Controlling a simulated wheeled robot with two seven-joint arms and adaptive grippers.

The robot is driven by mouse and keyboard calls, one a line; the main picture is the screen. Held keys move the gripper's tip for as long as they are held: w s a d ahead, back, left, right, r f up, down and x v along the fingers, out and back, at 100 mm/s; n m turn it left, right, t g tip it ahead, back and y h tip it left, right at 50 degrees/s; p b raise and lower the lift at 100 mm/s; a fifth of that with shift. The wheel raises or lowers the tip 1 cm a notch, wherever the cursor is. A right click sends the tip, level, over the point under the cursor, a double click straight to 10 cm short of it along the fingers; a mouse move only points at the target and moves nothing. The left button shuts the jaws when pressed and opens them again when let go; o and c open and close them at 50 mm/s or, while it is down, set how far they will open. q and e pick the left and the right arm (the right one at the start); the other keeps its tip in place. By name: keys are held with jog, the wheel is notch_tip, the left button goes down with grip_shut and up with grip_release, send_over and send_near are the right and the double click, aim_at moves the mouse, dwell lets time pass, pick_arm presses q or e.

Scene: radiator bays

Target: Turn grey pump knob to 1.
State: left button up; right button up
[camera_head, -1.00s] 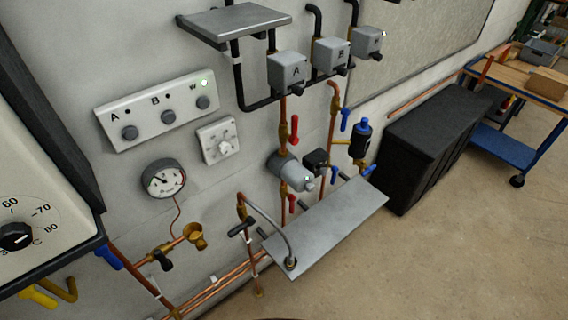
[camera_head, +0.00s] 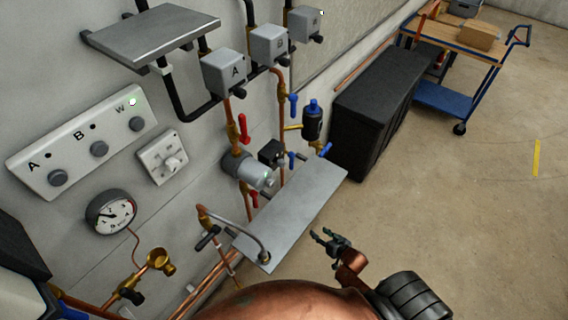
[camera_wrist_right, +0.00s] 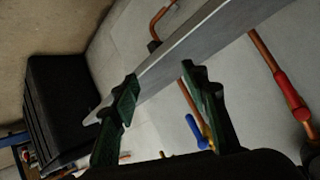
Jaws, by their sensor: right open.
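The grey pump (camera_head: 240,167) is a round grey body set in a copper pipe on the wall, in the middle of the head view. Its knob (camera_head: 268,181) is on the front face, with a small green light beside it; its setting is too small to read. My right gripper (camera_head: 326,240) is open and empty, below and to the right of the pump, off the front edge of the grey shelf. In the right wrist view the open fingers (camera_wrist_right: 158,86) stand apart with the shelf behind them. The pump is not clear there. My left gripper is not in view.
The grey metal shelf (camera_head: 306,202) juts out below the pump. Red levers (camera_head: 243,128) and blue levers (camera_head: 293,104) sit on nearby pipes. A black box (camera_head: 372,105) stands right of the shelf.

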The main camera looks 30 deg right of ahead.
jog(key=w+a+r+t+y, duration=0.15)
jog(key=w+r, duration=0.25)
jog(key=r, duration=0.5)
jog(key=w+r+t, duration=0.2)
jog(key=w+r, duration=0.3)
jog(key=r, duration=0.4)
jog(key=m+t+y+p, duration=0.1)
jog(key=t+y+p, duration=0.1)
jog(key=t+y, duration=0.15)
send_near(283, 165)
jog(key=w, duration=0.2)
jog(key=shift+g, duration=0.4)
jog(key=x, duration=0.6)
jog(key=shift+w+a+r, duration=0.25)
jog(key=shift+w+a, duration=0.15)
jog(key=shift+w, duration=0.3)
grip_shut()
